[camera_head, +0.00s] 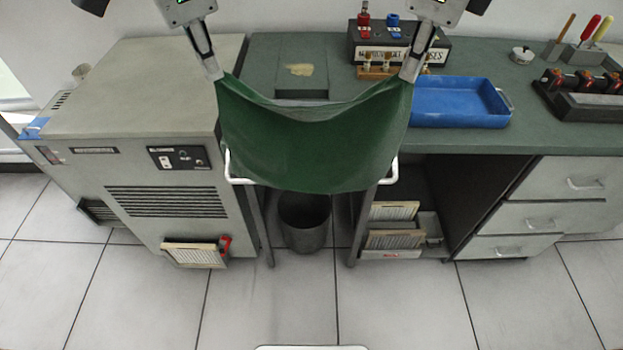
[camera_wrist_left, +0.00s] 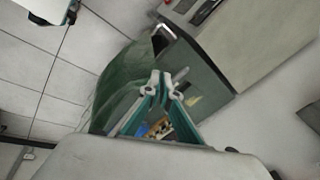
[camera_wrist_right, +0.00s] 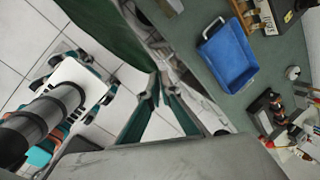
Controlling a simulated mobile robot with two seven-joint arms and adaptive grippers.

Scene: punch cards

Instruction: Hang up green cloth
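A green cloth (camera_head: 310,140) hangs stretched between my two grippers in the head view, sagging in the middle. My left gripper (camera_head: 217,77) is shut on its upper left corner, and my right gripper (camera_head: 408,80) is shut on its upper right corner. The cloth also shows in the left wrist view (camera_wrist_left: 118,85) and the right wrist view (camera_wrist_right: 108,22). A white rail (camera_head: 236,179) shows at both lower sides of the cloth, in front of the counter. The cloth hides the rail's middle, and I cannot tell whether they touch.
A beige cabinet (camera_head: 140,90) stands at the left. A green counter (camera_head: 480,145) on the right bears a blue tray (camera_head: 455,103), a fuse box (camera_head: 398,45) and a tool holder (camera_head: 580,52). A dark bin (camera_head: 304,225) stands below the cloth. The front floor is clear.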

